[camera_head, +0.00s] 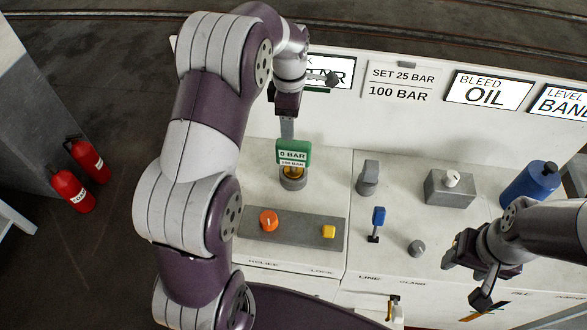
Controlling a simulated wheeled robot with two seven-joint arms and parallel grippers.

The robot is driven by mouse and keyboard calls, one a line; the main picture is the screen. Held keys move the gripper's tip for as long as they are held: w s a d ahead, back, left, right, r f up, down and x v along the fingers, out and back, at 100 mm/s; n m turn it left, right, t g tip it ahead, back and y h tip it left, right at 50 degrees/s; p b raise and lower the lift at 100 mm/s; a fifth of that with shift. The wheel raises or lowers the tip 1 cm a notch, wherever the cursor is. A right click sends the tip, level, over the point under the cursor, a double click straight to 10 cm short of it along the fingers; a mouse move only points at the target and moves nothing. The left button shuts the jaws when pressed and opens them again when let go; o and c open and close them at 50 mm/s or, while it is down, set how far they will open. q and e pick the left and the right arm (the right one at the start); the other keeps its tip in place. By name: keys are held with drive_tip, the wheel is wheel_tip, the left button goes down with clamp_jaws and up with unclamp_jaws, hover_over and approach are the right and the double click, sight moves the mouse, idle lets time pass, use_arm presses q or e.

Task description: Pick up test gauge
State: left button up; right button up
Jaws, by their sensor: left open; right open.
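The test gauge (293,153) is a green-framed block reading "0 BAR", standing upright on a round brass and grey fitting (292,176) on the bench. My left gripper (288,130) is open and points down just above and behind the gauge's top edge. Its fingers line up in this view, and the gauge hides their tips, so I cannot tell whether they touch it. My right gripper (466,277) is open and empty at the lower right, over the bench's front edge, away from the gauge.
A grey plate with an orange knob (268,220) and a yellow block (328,232) lies in front of the gauge. A blue-handled lever (378,220), grey post (367,178), grey box (450,187) and blue bottle (530,184) stand to the right. A signed panel (400,115) rises behind.

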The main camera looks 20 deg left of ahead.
sight(294, 151)
use_arm(q)
drive_tip(key=f, duration=0.3)
drive_tip(key=f+p, duration=0.1)
drive_tip(key=f, duration=0.2)
drive_tip(key=d+f+p, duration=0.1)
drive_tip(key=f, duration=0.3)
drive_tip(key=shift+s, duration=0.2)
drive_tip(key=shift+f, duration=0.1)
drive_tip(key=shift+f, duration=0.25)
clamp_jaws()
